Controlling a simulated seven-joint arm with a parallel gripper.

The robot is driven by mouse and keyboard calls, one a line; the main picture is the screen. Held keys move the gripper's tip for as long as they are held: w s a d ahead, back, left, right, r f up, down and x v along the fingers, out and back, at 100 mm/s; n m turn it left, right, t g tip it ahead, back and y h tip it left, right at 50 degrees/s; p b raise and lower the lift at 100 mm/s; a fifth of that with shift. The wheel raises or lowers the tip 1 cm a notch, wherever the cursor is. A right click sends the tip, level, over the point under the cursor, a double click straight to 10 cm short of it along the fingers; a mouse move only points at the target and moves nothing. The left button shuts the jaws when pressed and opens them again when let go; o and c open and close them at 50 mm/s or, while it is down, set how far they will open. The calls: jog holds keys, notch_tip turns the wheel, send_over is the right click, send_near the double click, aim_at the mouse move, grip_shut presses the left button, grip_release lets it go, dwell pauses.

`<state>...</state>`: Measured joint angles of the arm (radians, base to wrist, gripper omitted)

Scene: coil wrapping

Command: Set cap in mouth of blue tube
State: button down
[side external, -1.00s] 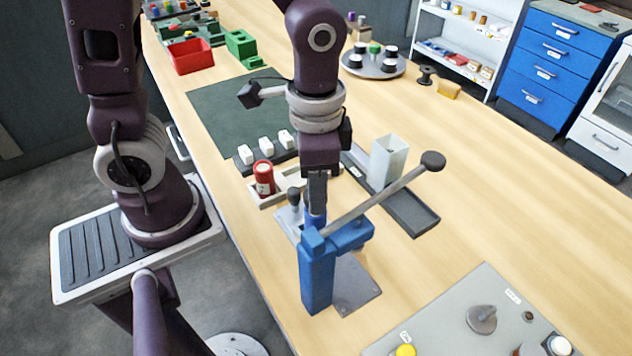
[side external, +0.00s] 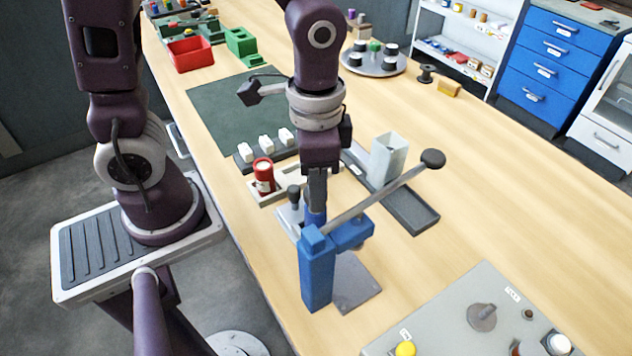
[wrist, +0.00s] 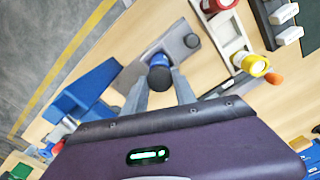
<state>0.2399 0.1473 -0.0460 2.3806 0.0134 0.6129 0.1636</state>
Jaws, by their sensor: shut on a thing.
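My gripper (wrist: 160,91) points down over the blue tube (wrist: 158,58), its fingers shut on a dark round cap (wrist: 159,78). In the wrist view the cap covers part of the tube's top. I cannot tell whether the cap is seated in the mouth or just above it. In the side view, my gripper (side external: 317,203) is right over the blue tube (side external: 315,217), and the cap is hidden. The tube stands upright on a grey metal fixture (wrist: 182,30) with a dark knob (wrist: 192,40).
A blue press (side external: 317,275) with a long lever (side external: 385,193) stands close in front of the tube. A pale rack (wrist: 232,38) beside it holds a red tube (side external: 263,173) and a yellow one (wrist: 252,65).

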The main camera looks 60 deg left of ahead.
jog(key=shift+f, duration=0.85)
jog(key=c, duration=0.9)
grip_release()
notch_tip(320, 180, up, 7)
jog(key=shift+r, duration=0.1)
jog(key=s+a+r+n+t, duration=0.2)
jog(key=s+a+r, duration=0.1)
jog(key=s+a+r+n+t, duration=0.3)
jog(key=s+r, duration=0.1)
jog(key=shift+a+r+t, duration=0.2)
jog(key=shift+r+t, duration=0.05)
jog(key=shift+t, duration=0.05)
